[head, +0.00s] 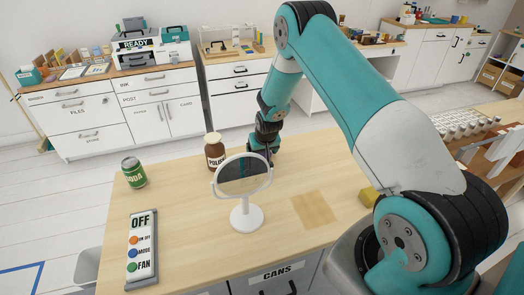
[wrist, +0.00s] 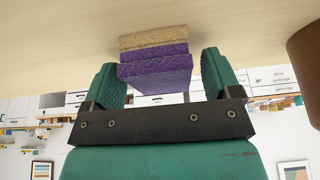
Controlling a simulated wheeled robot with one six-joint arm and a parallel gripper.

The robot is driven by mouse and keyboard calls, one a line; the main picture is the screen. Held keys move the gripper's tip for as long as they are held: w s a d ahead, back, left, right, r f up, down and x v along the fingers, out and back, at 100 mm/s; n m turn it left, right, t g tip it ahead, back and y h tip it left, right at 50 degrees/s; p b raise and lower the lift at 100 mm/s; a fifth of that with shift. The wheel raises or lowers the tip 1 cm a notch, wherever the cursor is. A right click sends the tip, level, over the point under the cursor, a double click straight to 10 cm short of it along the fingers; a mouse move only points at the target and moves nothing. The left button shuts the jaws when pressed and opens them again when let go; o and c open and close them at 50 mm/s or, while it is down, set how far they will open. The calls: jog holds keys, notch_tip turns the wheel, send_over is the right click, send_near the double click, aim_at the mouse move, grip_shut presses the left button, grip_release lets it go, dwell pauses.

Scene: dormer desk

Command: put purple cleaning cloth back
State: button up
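The purple cleaning cloth (wrist: 155,68) shows in the wrist view as a folded block between my fingertips. A tan, rough-textured layer (wrist: 153,38) lies against its far side, by the wooden tabletop. My gripper (wrist: 160,72) has its two green fingers spread wide, one on each side of the cloth. A narrow gap shows at the right finger; contact at the left finger is unclear. In the head view my gripper (head: 268,156) is low over the table's far edge, partly behind the round mirror. The cloth is hidden there.
The white-stand mirror (head: 246,215) stands close in front of my gripper. A darker square patch (head: 314,208) is bare.

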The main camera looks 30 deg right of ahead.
jog(key=shift+r, duration=0.25)
jog(key=b+v, duration=0.2)
jog(key=v, duration=0.9)
jog(key=s+a+r+n+g+y, duration=0.1)
jog(key=s+a+r+n+y, duration=0.1)
jog(key=s+a+r, duration=0.5)
jog(key=s+a+r+n+y, duration=0.2)
jog(key=s+a+r, duration=0.2)
jog(key=a+r, duration=0.45)
jog(key=s+a+r+n+g, duration=0.1)
jog(key=s+a+n, duration=0.1)
jog(key=s, duration=0.5)
jog(key=s+a+r+n+g+y, duration=0.1)
jog(key=s+a+r+n, duration=0.1)
jog(key=s+a, duration=0.2)
jog(key=s+a+r+n+g, duration=0.1)
jog(key=s+a+r+n, duration=0.1)
jog(key=s, duration=0.7)
jog(key=shift+s+a, duration=0.4)
jog(key=shift+a, duration=0.4)
